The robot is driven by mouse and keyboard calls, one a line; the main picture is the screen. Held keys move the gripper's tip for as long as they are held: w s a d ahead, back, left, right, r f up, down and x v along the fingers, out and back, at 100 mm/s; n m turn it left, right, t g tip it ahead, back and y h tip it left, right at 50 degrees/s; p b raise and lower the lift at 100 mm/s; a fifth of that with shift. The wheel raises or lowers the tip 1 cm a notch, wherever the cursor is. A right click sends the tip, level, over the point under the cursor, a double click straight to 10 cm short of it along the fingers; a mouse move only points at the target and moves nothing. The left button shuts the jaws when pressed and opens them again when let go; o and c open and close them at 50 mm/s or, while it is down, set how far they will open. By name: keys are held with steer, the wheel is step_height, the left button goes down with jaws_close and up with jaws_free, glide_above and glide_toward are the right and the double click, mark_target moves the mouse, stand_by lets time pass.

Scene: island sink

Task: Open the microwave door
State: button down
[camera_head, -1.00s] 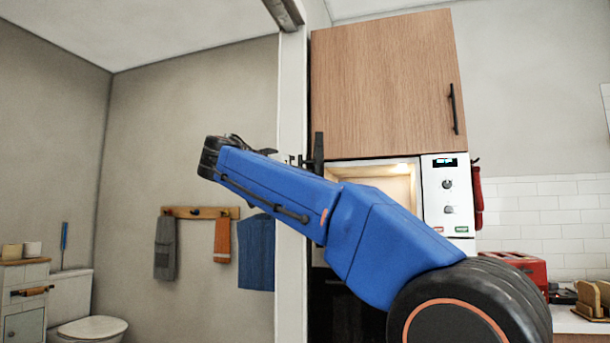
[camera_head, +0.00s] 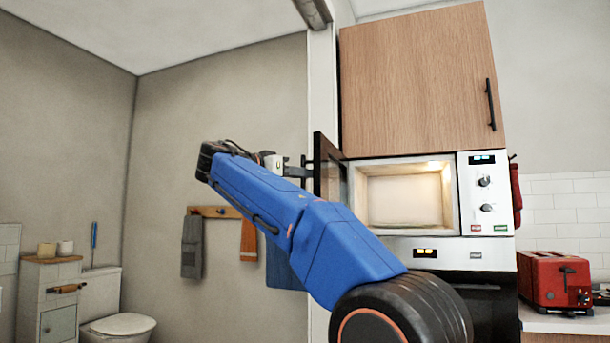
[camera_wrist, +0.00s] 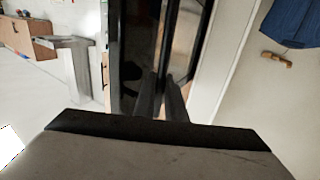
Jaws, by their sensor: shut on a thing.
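The microwave (camera_head: 487,200) is built in under a wooden cabinet, with its lit, empty inside showing. Its dark door (camera_head: 331,168) is swung wide out at the left of the opening and seen nearly edge-on. My gripper (camera_head: 303,168) is at the outer side of the door, shut on its handle. In the wrist view my gripper's two fingers (camera_wrist: 163,88) close around the dark upright handle (camera_wrist: 166,40), beside the glossy door (camera_wrist: 190,38). My blue arm covers the lower left of the door area in the head view.
A white wall edge (camera_head: 322,90) stands just behind the door on the left. A red toaster (camera_head: 555,281) sits on the counter at the right. An oven (camera_head: 490,300) is below the microwave. A toilet (camera_head: 110,318) and hanging towels (camera_head: 193,245) are farther left.

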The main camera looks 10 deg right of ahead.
stand_by(0.3)
steer(key=c, duration=2.1)
jaws_free()
steer(key=shift+a, duration=0.15)
steer(key=v, duration=1.7)
steer(key=shift+a, duration=0.1)
